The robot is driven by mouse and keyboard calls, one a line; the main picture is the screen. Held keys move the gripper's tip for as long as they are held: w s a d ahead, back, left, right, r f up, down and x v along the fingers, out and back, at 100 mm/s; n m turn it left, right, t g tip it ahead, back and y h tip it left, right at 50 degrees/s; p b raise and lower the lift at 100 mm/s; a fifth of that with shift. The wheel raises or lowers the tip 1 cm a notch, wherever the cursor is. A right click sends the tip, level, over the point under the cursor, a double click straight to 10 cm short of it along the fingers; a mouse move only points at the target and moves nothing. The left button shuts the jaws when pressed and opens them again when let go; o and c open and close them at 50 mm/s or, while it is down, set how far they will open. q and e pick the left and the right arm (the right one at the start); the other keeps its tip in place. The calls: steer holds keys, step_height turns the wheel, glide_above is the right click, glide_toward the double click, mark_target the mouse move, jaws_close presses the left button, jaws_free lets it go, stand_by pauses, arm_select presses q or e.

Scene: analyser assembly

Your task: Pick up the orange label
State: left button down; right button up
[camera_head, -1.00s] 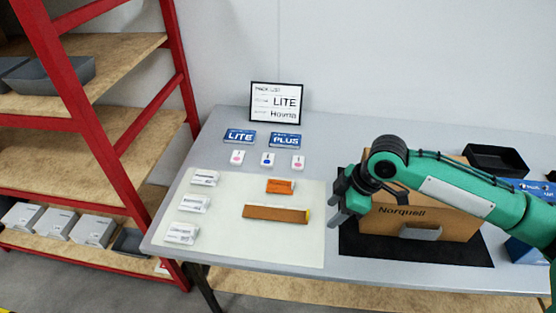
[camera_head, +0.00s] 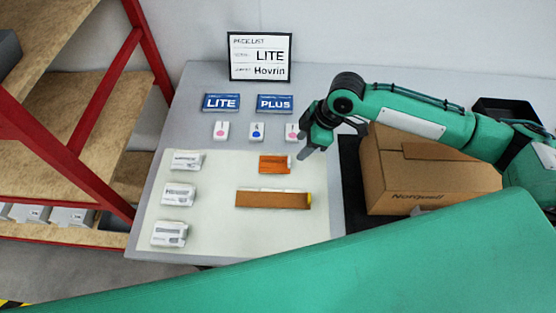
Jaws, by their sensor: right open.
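The orange label (camera_head: 274,164) lies flat on the cream mat (camera_head: 220,225), in the upper middle of the mat. My right gripper (camera_head: 308,147) is open and empty. It hangs just to the right of the orange label in the picture, apart from it, with its fingers pointing down and left. My left gripper is not in view.
A long brown strip (camera_head: 272,200) lies below the label. Several white packets, such as this one (camera_head: 179,194), line the mat's left side. Blue LITE (camera_head: 221,102) and PLUS (camera_head: 275,104) cards lie behind. A cardboard box (camera_head: 400,170) stands right on a black mat. A pick-list sign (camera_head: 259,57) stands at the back.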

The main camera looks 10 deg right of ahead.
mark_target(275, 162)
steer(key=shift+w+a+f, duration=0.15)
steer(key=shift+a+f, duration=0.1)
steer(key=shift+f, duration=0.4)
steer(key=shift+a+f, duration=0.1)
steer(key=shift+f, duration=0.2)
steer(key=shift+a+f, duration=0.1)
steer(key=shift+f, duration=0.1)
steer(key=shift+a+f, duration=0.15)
steer(key=shift+f, duration=0.15)
steer(key=p+x, duration=0.1)
steer(key=x, duration=0.2)
steer(key=shift+a+f, duration=0.1)
steer(key=shift+f, duration=0.2)
steer(key=shift+a+f, duration=0.15)
steer(key=shift+f, duration=0.2)
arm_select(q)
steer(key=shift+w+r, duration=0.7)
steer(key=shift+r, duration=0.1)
arm_select(e)
steer(key=shift+c, duration=0.2)
steer(key=c, duration=1)
